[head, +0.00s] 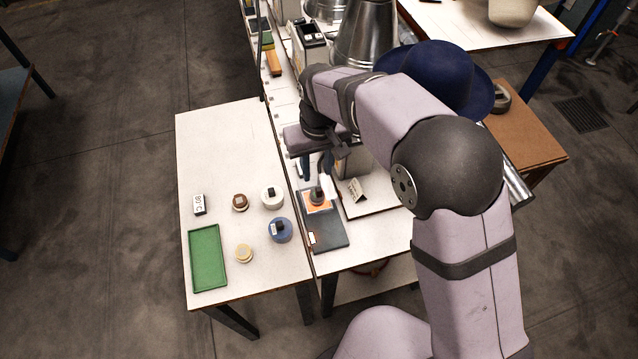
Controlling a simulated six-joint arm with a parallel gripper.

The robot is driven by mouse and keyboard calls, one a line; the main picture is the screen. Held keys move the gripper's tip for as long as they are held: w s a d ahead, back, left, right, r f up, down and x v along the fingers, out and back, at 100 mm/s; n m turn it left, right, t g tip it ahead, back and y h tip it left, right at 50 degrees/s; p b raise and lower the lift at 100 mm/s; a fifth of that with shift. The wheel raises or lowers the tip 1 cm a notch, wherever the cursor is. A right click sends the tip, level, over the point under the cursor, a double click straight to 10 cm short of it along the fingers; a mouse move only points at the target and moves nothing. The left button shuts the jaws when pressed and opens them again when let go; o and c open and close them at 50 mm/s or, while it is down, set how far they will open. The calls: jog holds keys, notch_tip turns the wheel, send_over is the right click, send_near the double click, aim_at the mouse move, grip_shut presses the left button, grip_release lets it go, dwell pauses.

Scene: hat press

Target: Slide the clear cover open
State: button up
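A dark panel (328,238) lies on the white bench, with an orange square in a pale frame at its far end. The pale, see-through-looking patch over the orange square (311,207) appears to be the clear cover; its edges are too small to make out. A dark round knob (317,196) stands on it. My gripper (317,182) points down just above this end of the panel. Its two fingers are apart, with the knob just below and between them. I cannot tell whether a finger touches the knob or cover.
On the left white table are a green tray (207,258), a small labelled block (199,205) and several round pots. A small folded card (357,190) stands right of the panel. A blue hat (436,75) is behind my arm.

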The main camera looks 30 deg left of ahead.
aim_at(319, 189)
jog(key=shift+s+d+r+m, duration=0.3)
jog(key=shift+s+d+r, duration=0.05)
jog(key=shift+d+r, duration=0.1)
jog(key=shift+f+p, duration=1.25)
jog(key=shift+f, duration=2.45)
jog(key=shift+c, duration=0.7)
grip_shut()
